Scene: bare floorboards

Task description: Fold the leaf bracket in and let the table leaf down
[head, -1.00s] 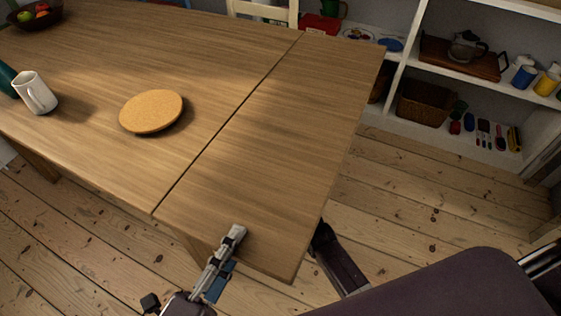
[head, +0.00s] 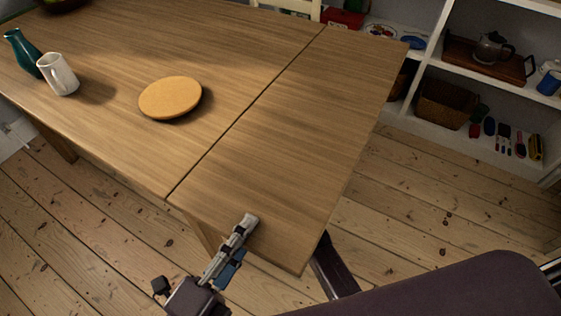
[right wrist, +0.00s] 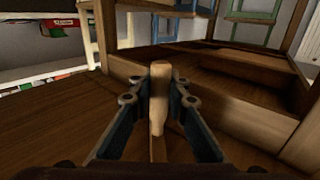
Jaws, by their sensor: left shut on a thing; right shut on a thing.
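The table leaf (head: 315,125) is the right end section of the wooden table (head: 215,65). It looks level with the top, with a narrow seam between them. My left gripper (head: 246,222) is shut on the leaf's front edge. In the right wrist view, my right gripper (right wrist: 158,103) is under the table, shut on an upright pale wooden piece, seemingly part of the leaf bracket (right wrist: 159,75). Its fingers stand on both sides of the piece. In the head view the leaf hides the right gripper and the bracket; only my right arm shows beside the leaf's right edge.
A round cork mat (head: 170,97), a white mug (head: 58,74) and a green vase (head: 22,52) stand on the main top. The leaf's surface is bare. White shelves (head: 470,140) stand at the upper right. Open floorboards (head: 405,205) lie between leaf and shelves.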

